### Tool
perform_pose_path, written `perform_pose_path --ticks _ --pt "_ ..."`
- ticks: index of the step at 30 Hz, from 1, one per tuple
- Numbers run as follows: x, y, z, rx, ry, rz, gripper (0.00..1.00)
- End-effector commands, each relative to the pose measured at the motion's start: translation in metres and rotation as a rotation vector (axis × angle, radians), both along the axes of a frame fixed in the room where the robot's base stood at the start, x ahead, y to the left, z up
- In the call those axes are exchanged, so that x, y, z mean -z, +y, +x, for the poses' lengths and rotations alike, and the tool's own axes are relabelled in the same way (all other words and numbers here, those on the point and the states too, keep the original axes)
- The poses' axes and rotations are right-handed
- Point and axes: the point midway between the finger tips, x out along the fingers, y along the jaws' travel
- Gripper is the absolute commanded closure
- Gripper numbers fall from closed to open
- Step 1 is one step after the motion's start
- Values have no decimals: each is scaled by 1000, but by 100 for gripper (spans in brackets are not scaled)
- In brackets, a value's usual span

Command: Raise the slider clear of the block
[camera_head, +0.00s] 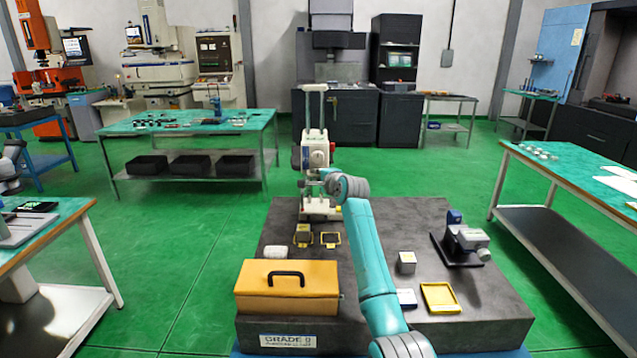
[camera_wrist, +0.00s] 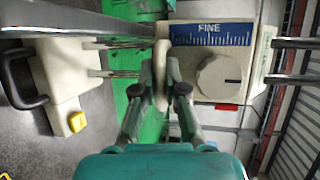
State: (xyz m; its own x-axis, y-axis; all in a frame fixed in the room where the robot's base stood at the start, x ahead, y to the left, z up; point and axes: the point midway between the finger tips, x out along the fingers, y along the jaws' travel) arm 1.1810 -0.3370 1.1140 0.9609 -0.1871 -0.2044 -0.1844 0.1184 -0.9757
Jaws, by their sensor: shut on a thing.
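The slider (camera_head: 315,152) is a cream housing on the twin steel columns of a tall gauge in the head view. In the wrist view the slider (camera_wrist: 215,65) shows a blue "FINE" scale and a round knob. My gripper (camera_wrist: 160,82) is shut on a pale bar (camera_wrist: 162,58) on the slider's side. The gauge's cream base (camera_head: 321,213) stands on the dark plate, well below the slider. A small block (camera_head: 303,230) stands by a yellow holder in front of the base, and a grey cube (camera_head: 406,259) stands farther right. I cannot tell which is the task's block.
The dark granite plate (camera_head: 290,222) also carries a yellow case (camera_head: 287,290), a white roll (camera_head: 275,252), a yellow tray (camera_head: 440,297) and a small instrument (camera_head: 467,240). A green-topped bench (camera_head: 187,125) stands behind on the left. The columns above the slider are clear.

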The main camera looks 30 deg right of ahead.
Motion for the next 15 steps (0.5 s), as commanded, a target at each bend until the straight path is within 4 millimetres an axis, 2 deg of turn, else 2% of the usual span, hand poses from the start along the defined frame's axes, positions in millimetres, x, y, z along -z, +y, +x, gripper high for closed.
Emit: perform_pose_path --ticks 2,3,4,15 --pt "1 0 0 0 1 0 100" --pt "1 0 0 0 1 0 84" --pt "1 0 0 0 1 0 78" --pt "1 0 -2 0 2 0 78"
